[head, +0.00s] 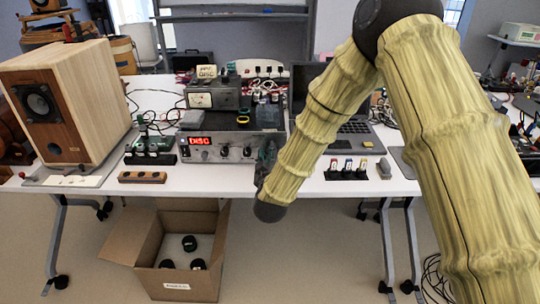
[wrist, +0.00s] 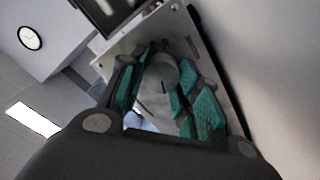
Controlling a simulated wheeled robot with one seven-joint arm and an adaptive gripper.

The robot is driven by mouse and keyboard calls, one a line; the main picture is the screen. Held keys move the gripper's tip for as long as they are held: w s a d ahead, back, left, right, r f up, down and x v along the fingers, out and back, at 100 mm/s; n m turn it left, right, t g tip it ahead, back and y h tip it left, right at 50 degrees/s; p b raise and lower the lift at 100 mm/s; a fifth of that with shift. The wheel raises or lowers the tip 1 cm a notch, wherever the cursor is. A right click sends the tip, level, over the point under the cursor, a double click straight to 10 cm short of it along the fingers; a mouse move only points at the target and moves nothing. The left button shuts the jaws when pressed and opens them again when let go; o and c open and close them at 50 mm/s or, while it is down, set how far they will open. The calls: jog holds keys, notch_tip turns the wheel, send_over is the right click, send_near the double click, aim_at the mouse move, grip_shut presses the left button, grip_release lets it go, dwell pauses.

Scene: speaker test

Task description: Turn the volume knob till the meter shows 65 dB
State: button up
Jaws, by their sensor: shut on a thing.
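The amplifier (head: 215,148) is a silver-fronted unit on the white table, with a red lit display (head: 201,141) whose digits I cannot read surely. A small needle meter (head: 199,100) is on the box stacked above it; its reading is too small to tell. My gripper (head: 265,160) is at the right end of the amplifier's front, largely hidden by my arm. In the wrist view, its teal-padded fingers (wrist: 160,88) are closed around a grey round knob (wrist: 163,72) on the metal panel (wrist: 112,62). The knob is hidden in the head view.
A wooden speaker (head: 85,105) stands at the left of the table. An open cardboard box (head: 180,283) with dark round items is on the floor below. A laptop (head: 350,128) and small colored-topped items (head: 348,166) are right of the amplifier, partly behind my arm.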

jog(key=o, duration=1)
jog(key=s, duration=1.2)
